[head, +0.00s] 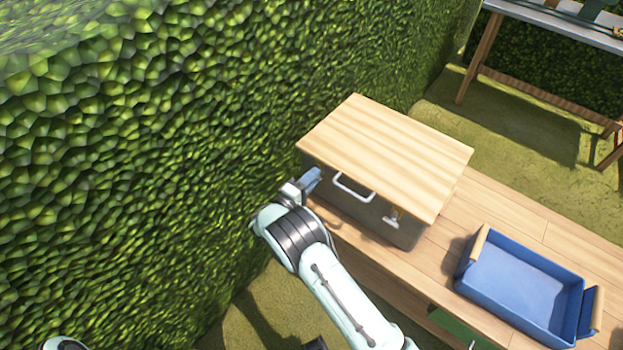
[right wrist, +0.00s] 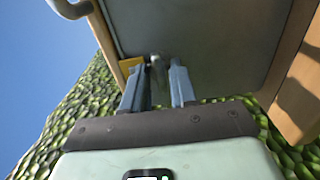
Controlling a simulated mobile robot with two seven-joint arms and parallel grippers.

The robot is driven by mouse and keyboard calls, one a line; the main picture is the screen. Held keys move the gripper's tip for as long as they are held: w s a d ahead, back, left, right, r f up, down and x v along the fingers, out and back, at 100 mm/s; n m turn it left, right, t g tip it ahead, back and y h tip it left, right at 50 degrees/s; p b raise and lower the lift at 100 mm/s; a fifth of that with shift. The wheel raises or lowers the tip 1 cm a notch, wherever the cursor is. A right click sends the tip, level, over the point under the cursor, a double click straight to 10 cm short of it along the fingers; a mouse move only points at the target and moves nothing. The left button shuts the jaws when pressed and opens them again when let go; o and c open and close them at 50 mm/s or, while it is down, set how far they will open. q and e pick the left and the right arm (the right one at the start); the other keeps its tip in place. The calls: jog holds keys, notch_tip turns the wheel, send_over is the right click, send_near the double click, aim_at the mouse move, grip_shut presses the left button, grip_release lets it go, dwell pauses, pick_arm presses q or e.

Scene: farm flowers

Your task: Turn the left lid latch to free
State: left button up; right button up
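A grey box (head: 343,197) with a light wooden lid (head: 385,150) stands on a wooden table. A white handle (head: 352,190) is on its front. A small pale latch (head: 392,218) shows right of the handle. The left latch is hidden behind my right gripper (head: 312,180) in the head view. In the right wrist view, the fingers of my right gripper (right wrist: 156,88) are apart at the box face (right wrist: 205,50). A small metallic piece (right wrist: 157,68), apparently the left latch, is between or just beyond the fingertips; contact cannot be told. My left gripper is not in view.
A blue tray (head: 466,284) with wooden handles sits on the table (head: 510,225) right of the box. A leafy hedge (head: 150,150) rises close on the left. Another table (head: 560,25) stands at the far right, with grass between.

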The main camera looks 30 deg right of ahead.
grip_shut()
jog(key=shift+n, duration=0.3)
jog(key=shift+n+p, duration=1.8)
jog(key=shift+n, duration=6.9)
jog(key=o, duration=0.8)
grip_release()
